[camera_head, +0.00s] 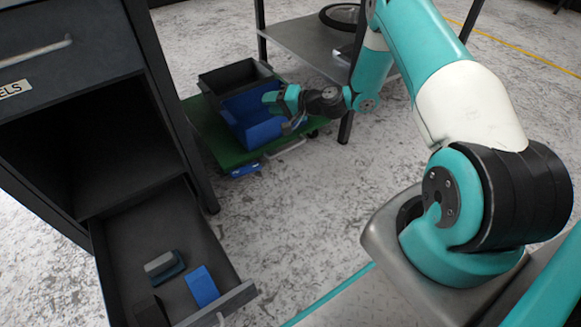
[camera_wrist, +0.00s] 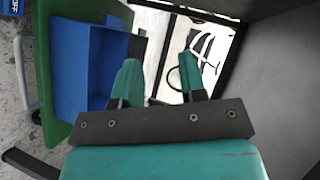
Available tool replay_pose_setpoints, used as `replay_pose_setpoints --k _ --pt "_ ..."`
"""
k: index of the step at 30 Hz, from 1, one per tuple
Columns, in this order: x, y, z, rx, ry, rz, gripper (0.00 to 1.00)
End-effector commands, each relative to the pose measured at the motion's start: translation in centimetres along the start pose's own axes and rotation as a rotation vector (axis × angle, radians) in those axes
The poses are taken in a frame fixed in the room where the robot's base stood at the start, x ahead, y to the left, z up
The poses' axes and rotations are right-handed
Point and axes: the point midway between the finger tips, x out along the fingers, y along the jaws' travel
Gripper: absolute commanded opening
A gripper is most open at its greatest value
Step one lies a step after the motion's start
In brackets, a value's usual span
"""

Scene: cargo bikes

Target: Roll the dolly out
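The dolly is a low green platform (camera_head: 213,141) on the floor, partly under the left end of a grey workbench. It carries a blue bin (camera_head: 252,133) and a black bin (camera_head: 226,77). A pale bar handle (camera_head: 288,149) and a blue pedal-like part (camera_head: 245,170) show at its near edge. In the wrist view the green platform (camera_wrist: 45,75), blue bin (camera_wrist: 75,65), handle (camera_wrist: 24,75) and a blue part marked "OFF" (camera_wrist: 11,6) are at the left. My gripper (camera_head: 272,98) is above the blue bin, apart from the handle. Its fingers (camera_wrist: 158,78) are spread and empty.
A dark cabinet (camera_head: 110,140) stands at left with its lower drawer (camera_head: 140,235) pulled open, holding a blue block (camera_head: 202,286) and a grey-and-blue item. The workbench (camera_head: 305,45) and its leg (camera_head: 345,128) are close on the dolly's right. Floor before the dolly is clear.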

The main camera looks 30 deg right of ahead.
Motion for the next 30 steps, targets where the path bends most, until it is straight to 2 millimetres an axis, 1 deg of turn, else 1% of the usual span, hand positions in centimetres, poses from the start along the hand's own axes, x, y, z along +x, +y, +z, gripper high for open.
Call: replay_pose_setpoints --k 1,2,3,5,6,9,10,12,14,17,19,23,30 --pt "0.5 7.6 0.5 0.069 0.079 -0.001 0.38" --pt "0.3 10.5 0.4 0.104 0.128 -0.005 0.38" --pt "0.0 14.1 0.4 0.150 0.193 -0.009 0.38" --pt "-0.7 19.1 0.6 0.214 0.284 -0.013 0.38" --pt "-1.1 22.0 0.8 0.253 0.339 -0.014 0.38" --pt "-2.3 27.7 1.7 0.332 0.454 -0.015 0.38" --pt "-2.6 29.0 1.9 0.350 0.480 -0.014 0.38" --pt "-3.2 31.1 2.4 0.383 0.529 -0.014 0.38" --pt "-3.6 32.3 2.6 0.401 0.557 -0.012 0.38" --pt "-3.5 33.1 2.6 0.412 0.577 -0.012 0.38" --pt "-3.0 33.3 2.3 0.412 0.577 -0.013 0.38" --pt "-0.9 33.5 1.2 0.407 0.575 -0.015 0.38" --pt "3.8 34.2 -1.7 0.405 0.574 -0.016 0.38"
